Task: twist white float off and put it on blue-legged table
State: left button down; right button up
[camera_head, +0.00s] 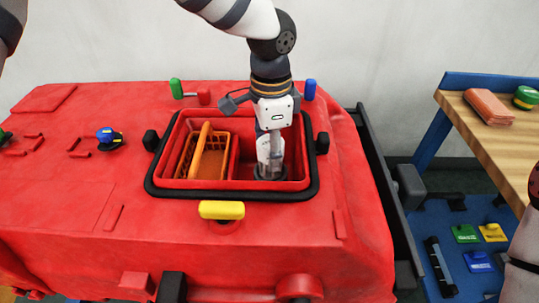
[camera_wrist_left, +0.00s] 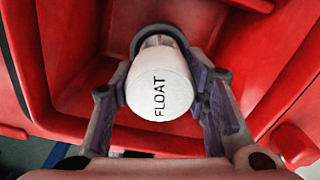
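The white float (camera_wrist_left: 160,88), a short cylinder marked FLOAT, sits in the red tank on a dark round fitting (camera_wrist_left: 155,40) in the left wrist view. My left gripper (camera_head: 270,168) reaches down into the right compartment of the red tank opening (camera_head: 236,184). In the left wrist view its fingers (camera_wrist_left: 160,100) lie on both sides of the float and appear to touch it. The blue-legged table (camera_head: 518,150) with a wooden top stands at the right. My right gripper is out of view; part of my right arm shows at the right edge.
An orange basket (camera_head: 208,155) fills the tank's left compartment. A yellow block (camera_head: 222,210) is at the front rim. A folded orange-brown cloth (camera_head: 489,107) and a green-yellow round item (camera_head: 526,97) occupy the table's back; its front wood is bare. A black rail (camera_head: 380,175) lies between.

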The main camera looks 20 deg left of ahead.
pick_arm(q)
jog(key=shift+r+n, duration=0.15)
jog(key=shift+n, duration=0.65)
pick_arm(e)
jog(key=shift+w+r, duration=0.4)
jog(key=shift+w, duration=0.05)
pick_arm(q)
jog(key=shift+p, duration=0.3)
jog(key=shift+n, duration=0.6)
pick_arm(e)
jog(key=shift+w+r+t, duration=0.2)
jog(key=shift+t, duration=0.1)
pick_arm(q)
jog(key=shift+r+p, duration=0.35)
jog(key=shift+r, duration=0.5)
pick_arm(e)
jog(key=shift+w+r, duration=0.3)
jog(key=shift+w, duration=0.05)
pick_arm(q)
jog(key=shift+r, duration=2.5)
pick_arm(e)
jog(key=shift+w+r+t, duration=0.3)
